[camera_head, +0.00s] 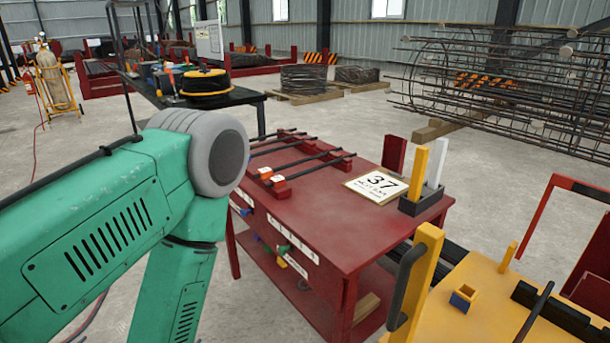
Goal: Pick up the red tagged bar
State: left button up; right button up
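Several dark bars (303,162) lie side by side across red supports (342,157) at the back left of a red table (330,225). Small red-orange and white pieces (277,179) sit at the near ends of the bars. They are too small to tell which one is a red tag. My green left arm fills the left side and hides part of the area left of the table. Its gripper is out of the picture. My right gripper is not in view either.
A yellow work surface (470,310) is at the lower right. A rebar cage (500,90) lies behind. The table's middle is clear.

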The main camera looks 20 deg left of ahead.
aim_at(280, 181)
jog(key=k+l+z, duration=0.1)
jog(key=z, duration=0.45)
jog(key=l+u, duration=0.1)
jog(key=u, duration=1.15)
jog(key=i+j, duration=0.2)
jog(key=i+j+z, duration=0.15)
jog(key=j, duration=0.25)
jog(key=i+j, duration=0.2)
jog(key=i+j+z, duration=0.15)
jog(key=j, duration=0.25)
